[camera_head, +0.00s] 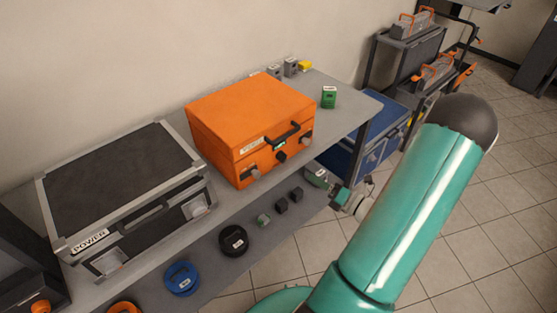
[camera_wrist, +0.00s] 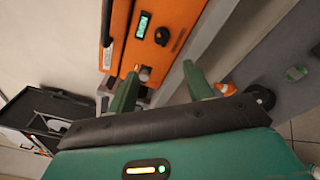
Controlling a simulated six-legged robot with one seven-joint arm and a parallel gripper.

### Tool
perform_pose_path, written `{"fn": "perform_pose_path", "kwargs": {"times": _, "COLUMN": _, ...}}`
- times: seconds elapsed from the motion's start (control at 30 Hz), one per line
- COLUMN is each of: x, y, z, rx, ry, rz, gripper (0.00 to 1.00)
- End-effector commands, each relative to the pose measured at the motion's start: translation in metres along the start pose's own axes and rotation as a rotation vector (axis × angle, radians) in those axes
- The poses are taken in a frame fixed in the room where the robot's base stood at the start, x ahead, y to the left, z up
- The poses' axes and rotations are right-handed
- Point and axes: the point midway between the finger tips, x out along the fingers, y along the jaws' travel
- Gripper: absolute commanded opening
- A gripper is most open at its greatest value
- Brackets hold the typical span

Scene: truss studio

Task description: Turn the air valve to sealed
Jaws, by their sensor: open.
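An orange case (camera_head: 250,120) stands shut on the grey bench. Its front has a small lit green display and a round black knob (camera_head: 281,157), the only dial-like control I see, probably the air valve. In the wrist view the knob (camera_wrist: 162,36) sits beside the display (camera_wrist: 142,25), beyond my fingertips. I cannot read its setting. My gripper (camera_head: 328,186) is at the right of the case front, partly hidden by my arm. In the wrist view its green fingers (camera_wrist: 160,85) are spread and empty, apart from the knob. A metal latch (camera_wrist: 143,73) shows between them.
A black-topped case marked POWER (camera_head: 120,180) stands left of the orange case. A green box (camera_head: 328,97) stands behind right. A cart (camera_head: 415,60) stands beyond.

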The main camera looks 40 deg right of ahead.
Motion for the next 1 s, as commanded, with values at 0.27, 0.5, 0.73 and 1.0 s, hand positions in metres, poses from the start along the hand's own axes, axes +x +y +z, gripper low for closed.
{"fn": "perform_pose_path", "kwargs": {"times": 0.27, "x": 0.005, "y": -0.007, "z": 0.004, "rx": 0.027, "ry": -0.038, "rz": -0.015, "gripper": 0.51}}
{"fn": "perform_pose_path", "kwargs": {"times": 0.5, "x": 0.049, "y": -0.007, "z": 0.005, "rx": 0.025, "ry": -0.037, "rz": -0.014, "gripper": 0.51}}
{"fn": "perform_pose_path", "kwargs": {"times": 0.73, "x": 0.095, "y": -0.008, "z": 0.007, "rx": 0.025, "ry": -0.035, "rz": -0.013, "gripper": 0.51}}
{"fn": "perform_pose_path", "kwargs": {"times": 1.0, "x": 0.127, "y": -0.009, "z": 0.009, "rx": 0.025, "ry": -0.035, "rz": -0.015, "gripper": 0.51}}
